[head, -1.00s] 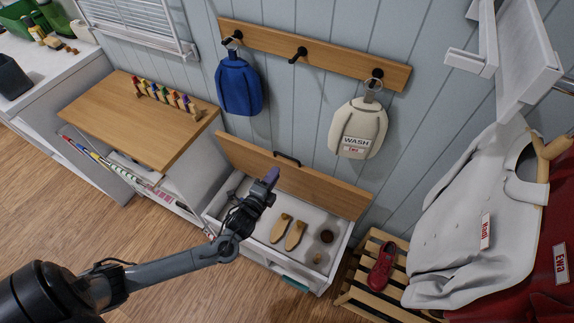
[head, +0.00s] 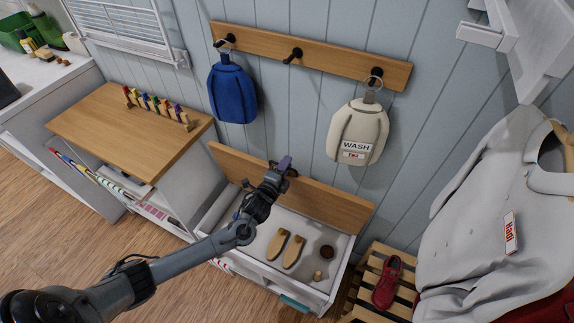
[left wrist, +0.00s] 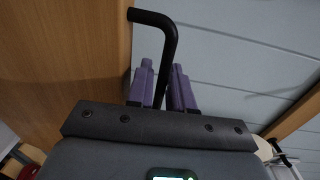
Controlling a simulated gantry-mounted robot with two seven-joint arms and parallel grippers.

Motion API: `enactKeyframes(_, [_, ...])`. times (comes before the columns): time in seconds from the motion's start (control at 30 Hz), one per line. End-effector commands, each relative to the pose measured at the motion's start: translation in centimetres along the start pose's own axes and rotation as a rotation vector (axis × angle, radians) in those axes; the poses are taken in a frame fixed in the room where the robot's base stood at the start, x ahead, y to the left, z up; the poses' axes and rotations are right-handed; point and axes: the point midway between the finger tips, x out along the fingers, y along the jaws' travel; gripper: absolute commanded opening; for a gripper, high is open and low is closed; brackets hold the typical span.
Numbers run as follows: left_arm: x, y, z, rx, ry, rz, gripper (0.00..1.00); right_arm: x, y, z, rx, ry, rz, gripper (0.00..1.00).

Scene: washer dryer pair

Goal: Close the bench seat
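The bench seat is a wooden lid (head: 325,198) standing tilted open at the back of a white storage box (head: 338,258), against the wall. My left gripper (head: 286,165) is at the lid's upper edge, by its black handle. In the left wrist view the black handle (left wrist: 166,40) stands off the wooden lid (left wrist: 95,45) and runs down between the purple fingers of my left gripper (left wrist: 163,82). The fingers are close to the bar; whether they press on it cannot be told. My right gripper is not in view.
Tan shoes (head: 286,248) and a dark round item (head: 326,252) lie inside the box. A slatted rack (head: 362,275) with a red shoe (head: 387,283) stands to the right. A wooden-topped cabinet (head: 130,140) stands left.

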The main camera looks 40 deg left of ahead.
Motion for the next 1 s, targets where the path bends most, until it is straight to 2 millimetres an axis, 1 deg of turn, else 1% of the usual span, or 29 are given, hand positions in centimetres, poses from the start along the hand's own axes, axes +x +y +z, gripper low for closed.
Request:
enactKeyframes(0.03, [0.50, 0.04, -0.02, -0.001, 0.000, -0.001, 0.21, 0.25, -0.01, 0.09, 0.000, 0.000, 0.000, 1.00])
enactKeyframes(0.2, [1.24, -0.02, -0.06, -0.001, 0.001, 0.000, 0.21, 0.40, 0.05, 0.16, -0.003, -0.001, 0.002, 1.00])
enactKeyframes(0.47, [1.32, -0.03, -0.05, -0.001, 0.001, 0.000, 0.21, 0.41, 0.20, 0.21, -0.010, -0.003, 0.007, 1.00])
enactKeyframes(0.5, [1.32, -0.03, -0.05, -0.001, 0.001, 0.000, 0.20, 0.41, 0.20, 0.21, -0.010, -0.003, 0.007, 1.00])
enactKeyframes(0.63, [1.31, -0.03, -0.04, -0.001, 0.001, 0.000, 0.00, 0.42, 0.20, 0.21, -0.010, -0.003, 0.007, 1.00])
enactKeyframes(1.0, [1.24, 0.04, -0.16, -0.001, 0.002, -0.002, 0.00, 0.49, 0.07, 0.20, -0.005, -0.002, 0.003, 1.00])
